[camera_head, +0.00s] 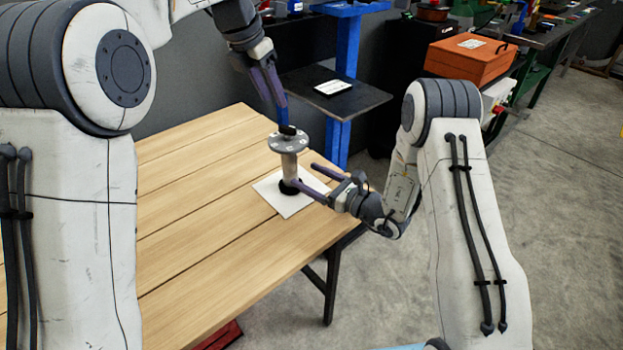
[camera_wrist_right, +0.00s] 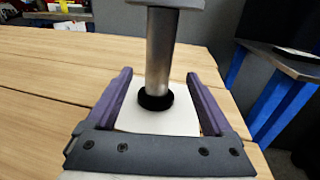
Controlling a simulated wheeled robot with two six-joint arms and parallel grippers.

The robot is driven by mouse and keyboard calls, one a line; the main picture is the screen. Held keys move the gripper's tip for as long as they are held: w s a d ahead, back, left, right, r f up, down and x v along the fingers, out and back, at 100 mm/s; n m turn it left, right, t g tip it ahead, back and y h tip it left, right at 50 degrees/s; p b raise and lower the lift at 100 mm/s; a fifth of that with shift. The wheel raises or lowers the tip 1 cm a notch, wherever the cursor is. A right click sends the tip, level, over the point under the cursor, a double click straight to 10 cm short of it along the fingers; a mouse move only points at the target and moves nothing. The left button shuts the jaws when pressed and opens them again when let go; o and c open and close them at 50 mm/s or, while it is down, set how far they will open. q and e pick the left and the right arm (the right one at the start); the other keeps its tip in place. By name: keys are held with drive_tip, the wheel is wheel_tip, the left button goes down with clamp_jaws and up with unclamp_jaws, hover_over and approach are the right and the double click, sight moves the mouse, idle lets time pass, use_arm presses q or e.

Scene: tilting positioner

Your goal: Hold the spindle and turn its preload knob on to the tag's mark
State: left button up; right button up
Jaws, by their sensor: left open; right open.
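The spindle is a grey metal post (camera_head: 289,167) standing upright on a round black foot (camera_wrist_right: 155,99) over a white sheet (camera_head: 291,205). A wide grey disc (camera_head: 289,144) with small marks tops it, with a small black knob (camera_head: 288,130) above. My left gripper (camera_head: 280,108) points down, open, just above the knob; I cannot tell whether it touches. My right gripper (camera_head: 302,174) is open and low beside the post. In the right wrist view the post (camera_wrist_right: 160,60) appears between its two purple fingers (camera_wrist_right: 158,76). The disc's top is out of that view.
The wooden table (camera_head: 200,220) is clear on the left and front. Behind it is a dark shelf (camera_head: 355,103) on blue legs, with a small white-faced item (camera_head: 332,87). An orange box (camera_head: 468,62) stands further back right.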

drive_tip(key=x, duration=0.9)
drive_tip(key=shift+w+a, duration=0.15)
drive_tip(key=shift+a, duration=0.2)
